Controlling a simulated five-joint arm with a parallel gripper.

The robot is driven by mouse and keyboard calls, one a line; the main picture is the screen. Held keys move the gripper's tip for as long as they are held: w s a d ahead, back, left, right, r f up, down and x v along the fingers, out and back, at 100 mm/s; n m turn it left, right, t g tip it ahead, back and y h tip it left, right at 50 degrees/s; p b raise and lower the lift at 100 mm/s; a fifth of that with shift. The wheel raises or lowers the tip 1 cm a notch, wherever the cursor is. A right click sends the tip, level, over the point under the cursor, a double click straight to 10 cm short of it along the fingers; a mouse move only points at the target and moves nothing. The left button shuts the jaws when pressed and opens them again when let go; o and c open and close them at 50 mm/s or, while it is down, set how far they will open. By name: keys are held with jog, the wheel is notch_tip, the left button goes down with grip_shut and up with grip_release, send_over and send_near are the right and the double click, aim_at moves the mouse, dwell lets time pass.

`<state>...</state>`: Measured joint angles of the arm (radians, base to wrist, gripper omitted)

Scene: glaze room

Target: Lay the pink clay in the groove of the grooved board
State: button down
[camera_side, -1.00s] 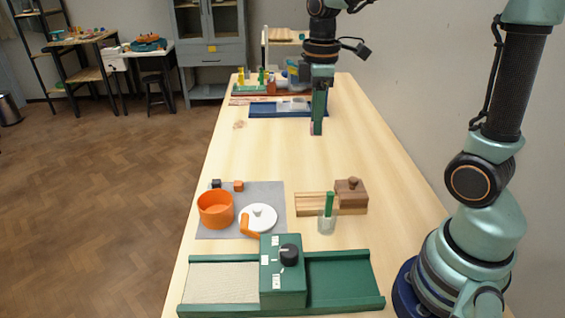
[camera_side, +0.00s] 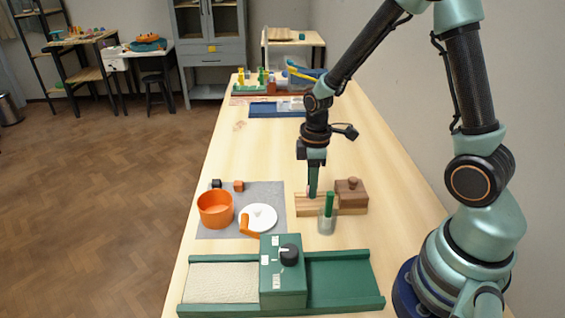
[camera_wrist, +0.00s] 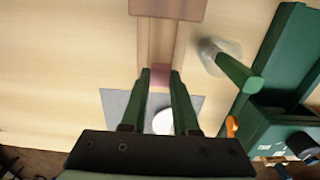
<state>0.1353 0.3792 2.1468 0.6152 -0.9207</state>
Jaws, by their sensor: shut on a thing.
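My gripper (camera_side: 312,194) points down over the left part of the grooved board (camera_side: 303,209), a pale wooden board with a lengthwise groove. In the wrist view my gripper (camera_wrist: 160,75) is shut on the pink clay (camera_wrist: 161,77), which sits between the fingertips. The clay is over the near end of the grooved board (camera_wrist: 146,45), in line with its groove. I cannot tell whether it touches the board. In the side view the clay is mostly hidden by the fingers.
A dark wooden block with a knob (camera_side: 351,192) sits on the board's right end. A glass with a green stick (camera_side: 327,222) stands close in front. An orange pot (camera_side: 215,208) and white lid (camera_side: 258,217) are on a grey mat (camera_side: 220,233). A green machine (camera_side: 283,270) lies nearest.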

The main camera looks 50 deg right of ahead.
jog(key=shift+f, duration=0.95)
jog(key=shift+f, duration=0.2)
jog(key=c, duration=0.7)
grip_release()
jog(key=shift+r, duration=0.1)
notch_tip(320, 180, up, 12)
jog(key=r, duration=0.1)
jog(key=shift+s+a+r+m+t, duration=0.8)
jog(key=shift+s+r+m+t, duration=0.2)
jog(key=shift+r+m, duration=0.55)
jog(key=shift+s+a+r+m+t, duration=0.8)
jog(key=shift+s+r+m, duration=0.3)
jog(key=shift+r+m, duration=0.45)
jog(key=shift+s+a+r+m+t, duration=0.75)
jog(key=shift+s+r+m+t, duration=0.3)
jog(key=shift+r+m, duration=0.45)
jog(key=shift+r, duration=0.1)
